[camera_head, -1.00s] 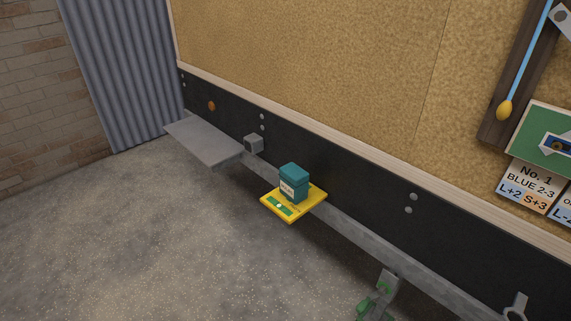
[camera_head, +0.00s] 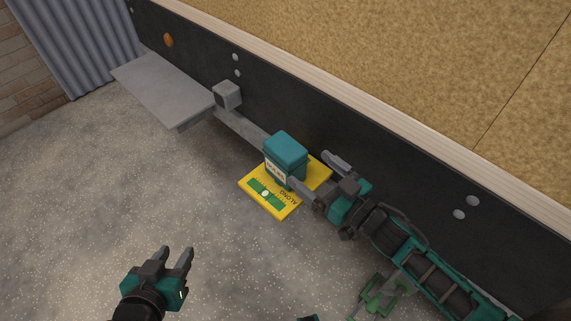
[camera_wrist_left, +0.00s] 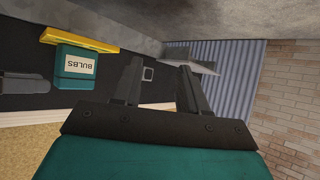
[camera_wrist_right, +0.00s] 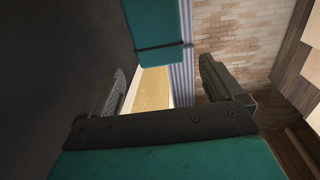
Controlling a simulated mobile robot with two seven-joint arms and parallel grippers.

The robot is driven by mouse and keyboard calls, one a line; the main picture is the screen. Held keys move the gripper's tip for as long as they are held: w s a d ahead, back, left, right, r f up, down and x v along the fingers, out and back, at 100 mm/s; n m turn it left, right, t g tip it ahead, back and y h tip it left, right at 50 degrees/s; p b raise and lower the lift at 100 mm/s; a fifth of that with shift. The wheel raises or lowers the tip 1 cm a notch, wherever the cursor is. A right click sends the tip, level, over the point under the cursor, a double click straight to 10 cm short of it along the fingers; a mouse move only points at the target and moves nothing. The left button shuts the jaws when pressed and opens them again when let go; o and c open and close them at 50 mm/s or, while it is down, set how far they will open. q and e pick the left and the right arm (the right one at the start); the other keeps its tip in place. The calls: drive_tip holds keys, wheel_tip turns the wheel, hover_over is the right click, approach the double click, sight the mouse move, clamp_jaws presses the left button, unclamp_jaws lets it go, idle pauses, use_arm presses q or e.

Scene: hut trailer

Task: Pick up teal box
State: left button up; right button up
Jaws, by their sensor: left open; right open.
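In the right wrist view the box (camera_wrist_right: 155,30) shows ahead, between the finger directions. My left gripper (camera_head: 176,252) is open and empty, lower left, well away from the box.
A grey rail runs along the black wall panel (camera_head: 400,160) behind the box. A grey shelf (camera_head: 165,90) and a small grey block (camera_head: 227,95) are to the left. A green clamp-like thing (camera_head: 380,295) lies below my right arm. The floor at left is clear.

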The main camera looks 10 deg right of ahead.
sight(300, 160)
drive_tip(key=x, duration=0.3)
drive_tip(key=shift+w, duration=0.25)
drive_tip(key=shift+x, duration=0.8)
drive_tip(key=b+x, duration=0.1)
drive_tip(key=x, duration=0.2)
drive_tip(key=shift+w+a+f, duration=0.15)
drive_tip(key=shift+a, duration=0.2)
drive_tip(key=shift+w+a, duration=0.1)
drive_tip(key=shift+w, duration=0.2)
drive_tip(key=c, duration=1.1)
use_arm(q)
drive_tip(key=shift+s+d+f, duration=0.15)
drive_tip(key=shift+d+f, duration=0.05)
drive_tip(key=shift+f, duration=0.55)
use_arm(e)
drive_tip(key=shift+c, duration=0.2)
use_arm(q)
drive_tip(key=shift+r, duration=0.1)
